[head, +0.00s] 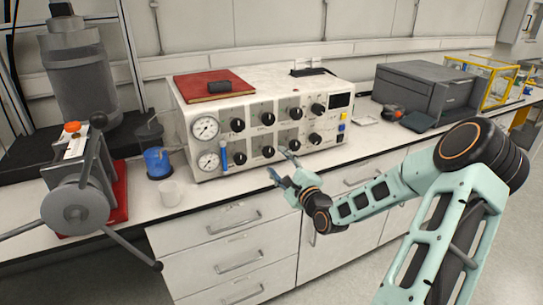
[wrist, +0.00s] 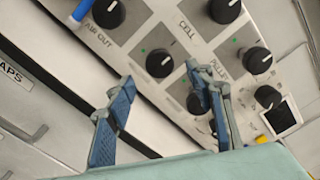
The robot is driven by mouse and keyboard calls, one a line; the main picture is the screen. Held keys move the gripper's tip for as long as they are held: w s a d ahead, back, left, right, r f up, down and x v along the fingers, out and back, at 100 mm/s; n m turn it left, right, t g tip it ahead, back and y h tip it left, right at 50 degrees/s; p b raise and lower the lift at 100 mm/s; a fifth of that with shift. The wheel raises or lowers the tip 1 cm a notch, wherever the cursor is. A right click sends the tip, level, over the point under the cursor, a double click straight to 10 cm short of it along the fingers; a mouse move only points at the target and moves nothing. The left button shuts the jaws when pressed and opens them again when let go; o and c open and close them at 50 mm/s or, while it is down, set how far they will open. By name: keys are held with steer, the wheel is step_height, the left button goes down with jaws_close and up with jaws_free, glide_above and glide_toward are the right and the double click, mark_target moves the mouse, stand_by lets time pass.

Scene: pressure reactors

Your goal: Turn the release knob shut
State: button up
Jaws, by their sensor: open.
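The control box (head: 262,84) has a white front panel with two rows of black knobs. I cannot tell from the labels which is the release knob. A lower-row knob (head: 268,152) shows in the wrist view (wrist: 159,63) just beyond and between my fingertips. Another lower-row knob (head: 296,144) lies behind my right-hand finger in the wrist view (wrist: 197,103), partly hidden. My gripper (head: 279,164) is open and empty in front of the panel's lower edge, and its two blue-grey fingers show in the wrist view (wrist: 163,80). No knob is visibly gripped.
Two gauges (head: 206,128) and a blue handle (head: 224,156) are at the panel's left. A white cup (head: 170,193), a blue container (head: 158,163) and a reactor with a spoked wheel (head: 75,208) stand further left. A grey machine (head: 425,90) is right.

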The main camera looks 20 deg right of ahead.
steer(key=s, duration=0.3)
steer(key=shift+s, duration=0.3)
